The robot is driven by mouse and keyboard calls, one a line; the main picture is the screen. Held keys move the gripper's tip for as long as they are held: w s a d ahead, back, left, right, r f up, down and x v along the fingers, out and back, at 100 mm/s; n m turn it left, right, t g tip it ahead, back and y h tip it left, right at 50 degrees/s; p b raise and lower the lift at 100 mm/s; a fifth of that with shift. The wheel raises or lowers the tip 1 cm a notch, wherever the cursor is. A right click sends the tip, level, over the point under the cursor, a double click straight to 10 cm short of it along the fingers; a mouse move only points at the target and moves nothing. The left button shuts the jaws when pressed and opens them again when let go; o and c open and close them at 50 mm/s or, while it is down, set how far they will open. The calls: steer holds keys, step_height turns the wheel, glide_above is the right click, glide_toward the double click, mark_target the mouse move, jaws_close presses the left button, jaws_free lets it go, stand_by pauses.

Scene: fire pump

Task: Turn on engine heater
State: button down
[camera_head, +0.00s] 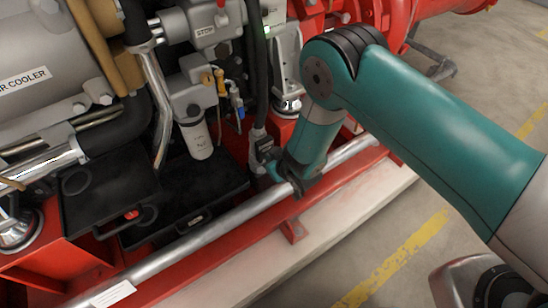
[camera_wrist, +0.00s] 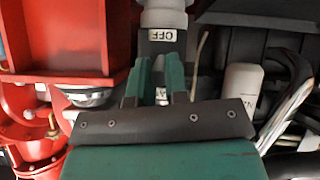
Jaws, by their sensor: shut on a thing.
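The engine heater switch appears as a dark fitting (camera_wrist: 163,48) with a white OFF label, under a pale cylindrical piece, in the wrist view. Another white label shows lower, between my fingers, its text unreadable. My gripper (camera_wrist: 160,78) has its two green fingers on either side of the part below the OFF label, shut on it. The gripped part is mostly hidden by the fingers. In the head view my gripper (camera_head: 268,163) is at the dark fitting (camera_head: 258,138) at the lower end of a black hose, just above the silver rail.
A silver rail (camera_head: 225,222) runs along the red base frame (camera_head: 293,232) below my gripper. A white filter (camera_head: 198,140) and black trays (camera_head: 185,190) lie to the left. Red steelwork (camera_wrist: 75,35) stands close at left in the wrist view.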

stand_by(0.4)
steer(key=c, duration=1.1)
jaws_free()
steer(key=b+v, duration=0.2)
steer(key=v, duration=1.5)
steer(key=shift+s+r, duration=0.1)
steer(key=shift+r, duration=0.2)
